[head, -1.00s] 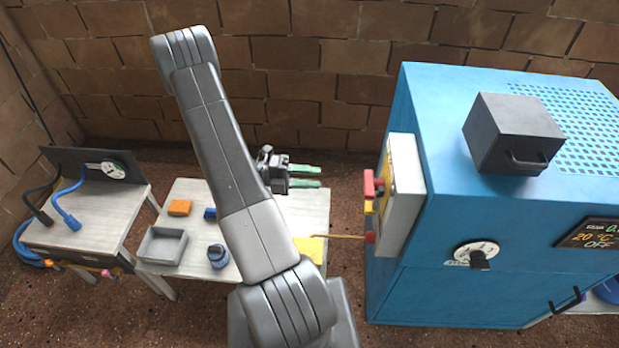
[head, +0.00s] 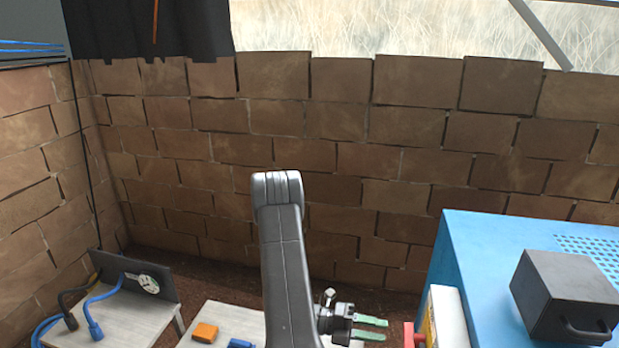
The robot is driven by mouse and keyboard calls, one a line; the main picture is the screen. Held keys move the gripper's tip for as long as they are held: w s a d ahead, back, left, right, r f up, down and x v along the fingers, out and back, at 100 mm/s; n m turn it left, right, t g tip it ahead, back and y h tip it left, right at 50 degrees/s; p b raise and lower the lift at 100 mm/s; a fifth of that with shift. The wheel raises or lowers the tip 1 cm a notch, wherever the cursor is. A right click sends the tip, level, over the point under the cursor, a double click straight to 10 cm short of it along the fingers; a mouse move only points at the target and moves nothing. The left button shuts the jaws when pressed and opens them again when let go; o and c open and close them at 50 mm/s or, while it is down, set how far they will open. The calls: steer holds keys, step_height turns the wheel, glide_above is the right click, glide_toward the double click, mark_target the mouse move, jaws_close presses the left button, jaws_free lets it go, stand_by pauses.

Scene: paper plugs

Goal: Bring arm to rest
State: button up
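My gripper (head: 371,328) is at the lower middle of the head view, to the right of my grey arm. Its two green fingers point right and stand apart with a gap between them. I see nothing between them. My arm rises in front of the table and bends at its top. The gripper hangs in the space between the table and the blue machine, apart from both as far as I can see.
The blue machine (head: 480,250) stands at the right with a dark box (head: 565,295) on top and a panel (head: 447,318) on its side. A grey table (head: 222,315) holds an orange block (head: 205,332) and a blue item (head: 241,343). A side table (head: 130,318) with cables stands left. A brick wall (head: 400,130) closes the back.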

steer(key=p+x, duration=0.1)
steer(key=x, duration=0.5)
steer(key=shift+d, duration=0.25)
steer(key=shift+s+a, duration=0.1)
steer(key=shift+a, duration=0.05)
